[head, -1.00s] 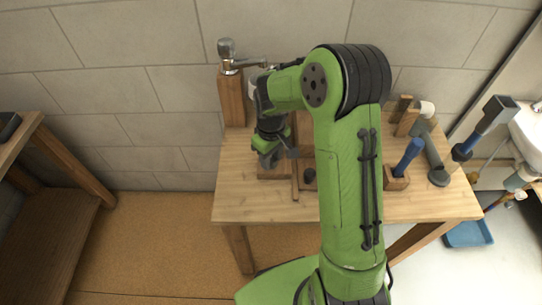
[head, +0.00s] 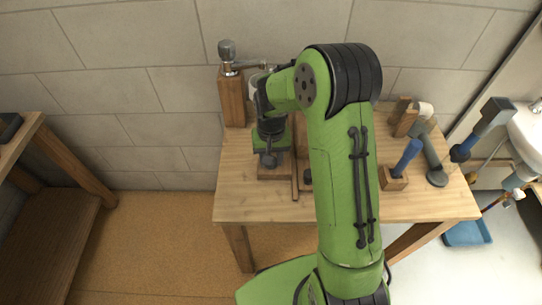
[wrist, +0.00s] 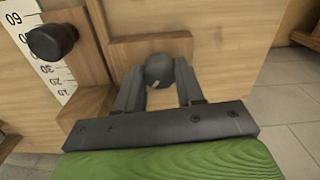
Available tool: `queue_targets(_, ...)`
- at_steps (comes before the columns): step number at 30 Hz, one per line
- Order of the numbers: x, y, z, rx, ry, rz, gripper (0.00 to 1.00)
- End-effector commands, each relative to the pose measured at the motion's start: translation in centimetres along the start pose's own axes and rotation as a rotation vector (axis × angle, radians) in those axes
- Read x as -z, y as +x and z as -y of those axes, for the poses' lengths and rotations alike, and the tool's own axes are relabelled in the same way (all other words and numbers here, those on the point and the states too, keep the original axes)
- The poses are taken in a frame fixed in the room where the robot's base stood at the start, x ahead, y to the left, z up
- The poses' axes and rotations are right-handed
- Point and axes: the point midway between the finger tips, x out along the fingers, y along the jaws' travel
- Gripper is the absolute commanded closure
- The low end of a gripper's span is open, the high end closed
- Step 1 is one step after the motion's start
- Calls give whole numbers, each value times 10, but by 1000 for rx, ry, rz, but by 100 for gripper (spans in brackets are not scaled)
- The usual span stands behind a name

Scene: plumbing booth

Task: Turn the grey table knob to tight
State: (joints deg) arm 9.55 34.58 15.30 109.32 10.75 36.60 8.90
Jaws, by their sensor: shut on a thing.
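The grey knob (wrist: 160,70) sits on a wooden block (wrist: 150,48) in the wrist view. It is round, with a small light mark on its face. My gripper (wrist: 158,88) has one finger on each side of the knob and is shut on it. In the head view my gripper (head: 269,159) points down at the left part of the wooden table (head: 245,195). There the knob cannot be told apart from the fingers.
A black knob (wrist: 52,41) and a numbered scale (wrist: 38,50) are left of my gripper. A tap on a wooden post (head: 232,100) stands behind it. A blue-handled tool (head: 408,156) and a grey pipe (head: 436,160) stand on the table's right. The table's front left is clear.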

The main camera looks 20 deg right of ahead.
Motion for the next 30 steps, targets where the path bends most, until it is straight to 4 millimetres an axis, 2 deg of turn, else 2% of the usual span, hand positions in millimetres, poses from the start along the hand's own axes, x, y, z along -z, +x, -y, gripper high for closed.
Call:
queue_targets(18,1,-1,0,1,574,-3,93)
queue_targets(30,1,-1,0,2,828,-3,93)
